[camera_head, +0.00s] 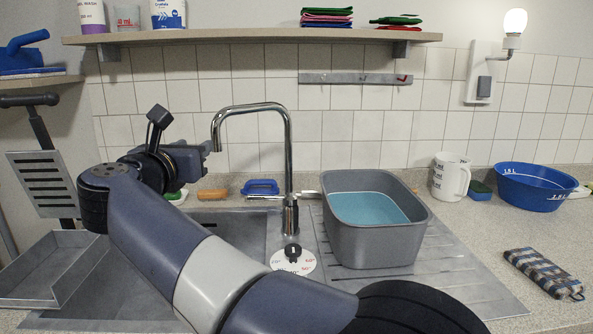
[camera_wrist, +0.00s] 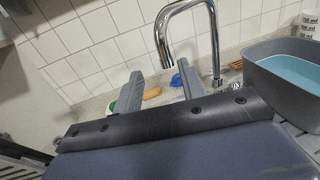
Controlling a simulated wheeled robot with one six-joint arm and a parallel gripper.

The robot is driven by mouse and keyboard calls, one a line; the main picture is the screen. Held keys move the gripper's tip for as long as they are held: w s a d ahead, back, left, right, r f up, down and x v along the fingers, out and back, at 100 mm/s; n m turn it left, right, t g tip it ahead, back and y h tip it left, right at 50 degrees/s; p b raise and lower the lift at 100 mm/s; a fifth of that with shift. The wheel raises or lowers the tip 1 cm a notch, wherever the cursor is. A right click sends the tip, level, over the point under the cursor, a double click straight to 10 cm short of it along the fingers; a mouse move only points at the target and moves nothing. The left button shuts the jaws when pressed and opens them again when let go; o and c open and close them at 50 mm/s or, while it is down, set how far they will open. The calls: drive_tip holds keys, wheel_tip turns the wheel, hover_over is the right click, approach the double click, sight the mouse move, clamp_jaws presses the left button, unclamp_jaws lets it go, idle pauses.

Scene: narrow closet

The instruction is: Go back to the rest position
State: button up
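My gripper (camera_head: 207,150) is at the left of the head view, raised above the back of the sink, left of the tap (camera_head: 289,150). In the wrist view my gripper (camera_wrist: 160,84) shows two fingers spread apart with nothing between them. Beyond the fingers, on the counter, lie an orange-brown sponge or brush (camera_wrist: 153,93) and a blue item (camera_wrist: 176,80). My arm is folded across the sink and hides part of it.
A grey tub (camera_head: 372,247) of blue water stands on the drainboard. A white mug (camera_head: 451,177), a blue bowl (camera_head: 535,188) and a checked cloth pouch (camera_head: 543,272) sit on the right counter. A shelf (camera_head: 250,36) runs above. A grey tray (camera_head: 50,275) is at left.

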sight(219, 135)
drive_tip(key=w, duration=0.3)
drive_tip(key=w+d, duration=0.1)
drive_tip(key=w, duration=0.3)
drive_tip(key=w+p, duration=0.1)
drive_tip(key=w, duration=0.3)
drive_tip(key=shift+w+d, duration=0.1)
drive_tip(key=shift+d, duration=0.25)
drive_tip(key=shift+d+f+b, duration=0.2)
drive_tip(key=shift+f+b, duration=0.1)
drive_tip(key=shift+b, duration=0.3)
drive_tip(key=shift+s+d+r+n+y+b, duration=0.3)
drive_tip(key=shift+s+n+y+b, duration=0.15)
drive_tip(key=shift+s+y, duration=0.2)
